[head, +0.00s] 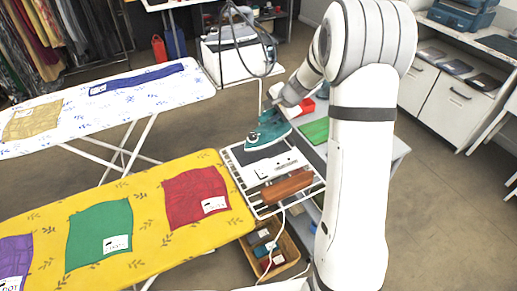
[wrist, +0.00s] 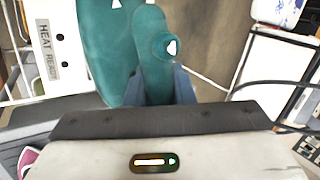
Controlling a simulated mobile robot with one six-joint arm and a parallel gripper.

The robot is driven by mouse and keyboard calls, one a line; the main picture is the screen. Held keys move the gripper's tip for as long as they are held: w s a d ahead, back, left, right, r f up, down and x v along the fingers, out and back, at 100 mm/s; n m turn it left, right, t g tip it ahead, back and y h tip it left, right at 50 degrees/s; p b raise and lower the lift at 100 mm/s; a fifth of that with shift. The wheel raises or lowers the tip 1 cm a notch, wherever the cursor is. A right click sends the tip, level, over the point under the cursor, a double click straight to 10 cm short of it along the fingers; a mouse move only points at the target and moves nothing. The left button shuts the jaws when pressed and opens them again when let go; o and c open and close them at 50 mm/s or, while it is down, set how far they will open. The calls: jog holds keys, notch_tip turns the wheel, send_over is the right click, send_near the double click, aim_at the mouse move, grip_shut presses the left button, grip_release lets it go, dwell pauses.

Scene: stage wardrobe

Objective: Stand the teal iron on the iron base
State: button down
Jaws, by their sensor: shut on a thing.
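The teal iron (head: 268,133) is held by my gripper (head: 276,108) above or at the far end of a white-and-dark base (head: 275,167), which I take as the iron base. I cannot tell whether the iron touches it. In the wrist view the iron (wrist: 108,60) fills the upper middle, and its handle lies between the blue-grey fingers of my gripper (wrist: 160,88), which are shut on it. A panel marked "HEAT READY" (wrist: 46,50) shows left of the iron. The iron's soleplate is hidden.
A wire rack (head: 236,168) carries the base and a brown wooden block (head: 287,187). The yellow ironing board (head: 145,210) with folded cloths lies close on the left. A green item (head: 315,131) and a red one (head: 305,106) lie right. A wooden bin (head: 283,262) sits below.

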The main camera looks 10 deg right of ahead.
aim_at(270, 125)
jog(key=w+r+m, duration=0.1)
jog(key=w+r+m+h, duration=0.1)
jog(key=shift+w+a+m+t, duration=0.1)
jog(key=shift+w+m+t, duration=0.2)
notch_tip(270, 125, down, 10)
jog(key=b, duration=0.3)
jog(key=shift+r, duration=0.1)
jog(key=c, duration=1.2)
grip_release()
jog(key=shift+c, duration=0.2)
